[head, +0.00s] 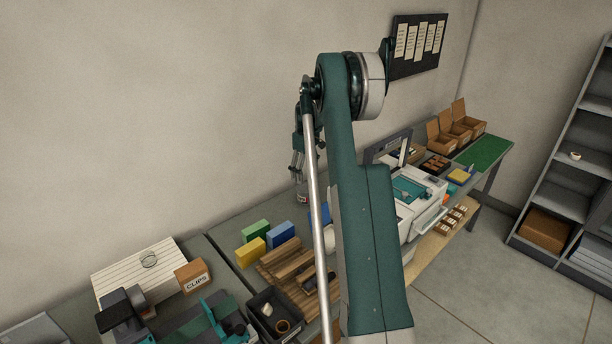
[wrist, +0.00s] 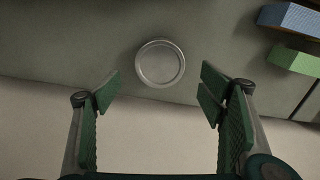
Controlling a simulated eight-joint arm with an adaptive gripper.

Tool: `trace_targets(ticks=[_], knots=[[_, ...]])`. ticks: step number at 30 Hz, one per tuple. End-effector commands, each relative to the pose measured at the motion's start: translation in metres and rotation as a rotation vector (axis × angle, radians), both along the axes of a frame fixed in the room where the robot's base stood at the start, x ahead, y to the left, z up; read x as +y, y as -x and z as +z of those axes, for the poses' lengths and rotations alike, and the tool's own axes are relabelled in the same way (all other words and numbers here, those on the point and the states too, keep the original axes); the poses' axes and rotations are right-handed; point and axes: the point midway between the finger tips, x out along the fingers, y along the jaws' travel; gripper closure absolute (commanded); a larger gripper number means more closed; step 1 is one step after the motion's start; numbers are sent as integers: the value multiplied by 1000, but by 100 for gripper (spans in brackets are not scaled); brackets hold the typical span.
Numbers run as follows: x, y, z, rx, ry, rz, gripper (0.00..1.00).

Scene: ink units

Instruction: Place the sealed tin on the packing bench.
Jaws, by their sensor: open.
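A round grey tin (wrist: 160,63) with a smooth, closed-looking lid stands on the grey worktop, seen from above in the wrist view. In the head view, a small container with a red mark (head: 302,196), which looks like the same tin, stands at the worktop's back edge by the wall. My gripper (wrist: 161,92) is open and empty, its green fingers spread wider than the tin. The tin lies ahead of the fingertips, untouched. In the head view my gripper (head: 298,163) hangs above it. A bench with a green mat (head: 484,151), possibly the packing bench, stands at the far right.
Blue (head: 280,234), green (head: 256,229) and yellow (head: 251,252) blocks stand right of the tin in the wrist view or nearer in the head view. Open cardboard boxes (head: 461,130) and a white machine (head: 425,205) stand along the right. My arm hides part of the worktop.

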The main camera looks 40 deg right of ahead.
Motion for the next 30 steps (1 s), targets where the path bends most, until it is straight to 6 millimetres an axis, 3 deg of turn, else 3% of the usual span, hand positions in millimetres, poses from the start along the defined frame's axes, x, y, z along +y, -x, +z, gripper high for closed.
trace_targets(ticks=[17, 23, 30], knots=[[4, 0, 3, -2, 2, 0, 31], [24, 0, 22, -15, 10, -2, 31], [69, 5, 64, -48, 29, -12, 31]])
